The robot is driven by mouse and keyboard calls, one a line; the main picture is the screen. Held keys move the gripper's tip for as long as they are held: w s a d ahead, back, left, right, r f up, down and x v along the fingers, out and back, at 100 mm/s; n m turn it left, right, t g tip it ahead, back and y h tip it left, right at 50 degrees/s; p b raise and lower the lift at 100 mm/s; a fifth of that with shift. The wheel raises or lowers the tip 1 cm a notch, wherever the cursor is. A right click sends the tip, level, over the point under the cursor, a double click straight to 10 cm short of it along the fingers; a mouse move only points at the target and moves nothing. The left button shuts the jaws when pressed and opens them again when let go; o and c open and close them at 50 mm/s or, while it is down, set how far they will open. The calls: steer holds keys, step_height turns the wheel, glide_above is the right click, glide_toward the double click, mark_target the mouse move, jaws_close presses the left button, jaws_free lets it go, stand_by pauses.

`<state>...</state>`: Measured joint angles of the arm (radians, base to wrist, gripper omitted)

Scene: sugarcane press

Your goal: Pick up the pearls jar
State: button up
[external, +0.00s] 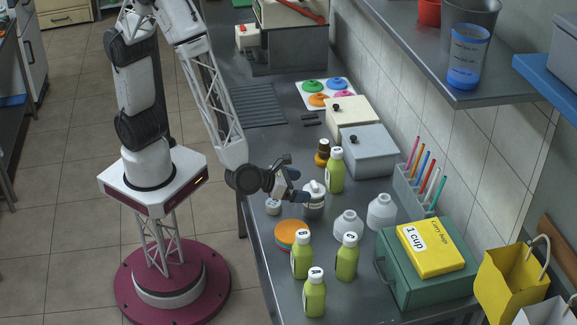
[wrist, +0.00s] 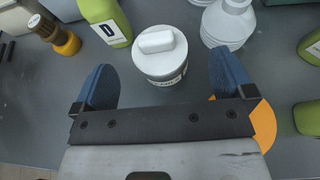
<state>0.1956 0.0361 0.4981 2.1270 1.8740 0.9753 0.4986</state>
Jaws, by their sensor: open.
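A squat jar with a white knobbed lid (wrist: 160,52) stands upright between and just ahead of my fingertips in the wrist view. In the external view the jar (external: 313,201) stands on the counter, partly hidden by my gripper (external: 296,186). My gripper is open, with one blue finger on each side in the wrist view (wrist: 163,72). It is empty, and I see a gap between each finger and the jar.
A green bottle marked D (wrist: 104,22) and a brown bottle (external: 322,153) stand close behind the jar. White bottles (external: 347,224) are beside it. A stack of coloured discs (external: 292,234), several green bottles (external: 302,258) and a green box (external: 425,265) stand nearer the front.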

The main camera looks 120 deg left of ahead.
mark_target(312, 186)
steer(key=shift+w+a+f, duration=0.1)
steer(key=shift+w+a, duration=0.1)
steer(key=shift+a, duration=0.1)
steer(key=shift+x, duration=2.5)
steer(key=shift+s, duration=0.1)
steer(key=c, duration=1.5)
steer(key=shift+r, duration=5.05)
